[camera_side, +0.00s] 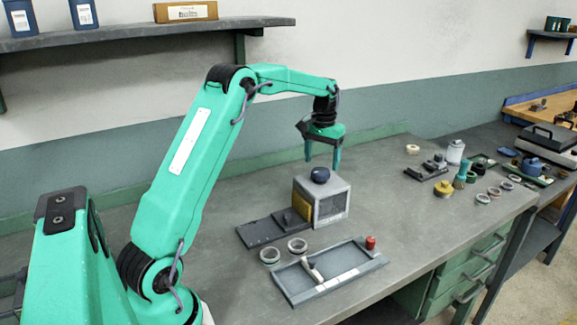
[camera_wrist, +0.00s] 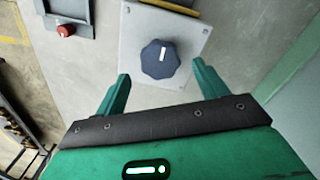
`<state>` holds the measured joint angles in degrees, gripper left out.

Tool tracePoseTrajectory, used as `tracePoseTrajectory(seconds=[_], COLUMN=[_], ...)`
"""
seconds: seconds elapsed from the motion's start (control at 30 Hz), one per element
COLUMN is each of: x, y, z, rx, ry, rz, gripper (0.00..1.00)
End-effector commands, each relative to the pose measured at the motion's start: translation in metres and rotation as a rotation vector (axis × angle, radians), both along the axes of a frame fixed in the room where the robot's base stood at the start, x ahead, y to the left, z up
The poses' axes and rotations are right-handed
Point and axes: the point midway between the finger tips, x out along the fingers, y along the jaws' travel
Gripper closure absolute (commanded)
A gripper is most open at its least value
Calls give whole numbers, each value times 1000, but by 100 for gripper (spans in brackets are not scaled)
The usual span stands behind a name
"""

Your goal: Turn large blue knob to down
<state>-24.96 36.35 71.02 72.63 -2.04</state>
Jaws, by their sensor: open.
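The large blue knob (camera_side: 320,175) sits on top of a grey box-shaped machine (camera_side: 330,205) on the bench. In the wrist view the knob (camera_wrist: 160,58) is dark blue and many-sided, with a white mark pointing toward the top of the picture, tilted slightly right. My gripper (camera_side: 322,158) hangs pointing down above the machine, close to the knob. In the wrist view my gripper (camera_wrist: 160,82) is open, with one green finger on each side below the knob. The fingers appear clear of the knob and hold nothing.
A grey tray (camera_side: 345,284) with a small red knob (camera_side: 370,242) lies in front of the machine. Two rings (camera_side: 297,245) and a dark plate (camera_side: 262,228) lie to its left. Several small tools and rings stand to the right. Bare bench lies between them.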

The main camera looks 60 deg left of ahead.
Motion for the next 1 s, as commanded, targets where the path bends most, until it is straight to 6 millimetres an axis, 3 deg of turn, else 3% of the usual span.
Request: tracePoseTrajectory(seconds=[0.2,0.4,1.0], x=[1,0,-3], y=[0,0,-7], z=[30,46,56], rx=[1,1,5], ry=[-3,-2,-9], rz=[0,0,-10], gripper=[28,28,28])
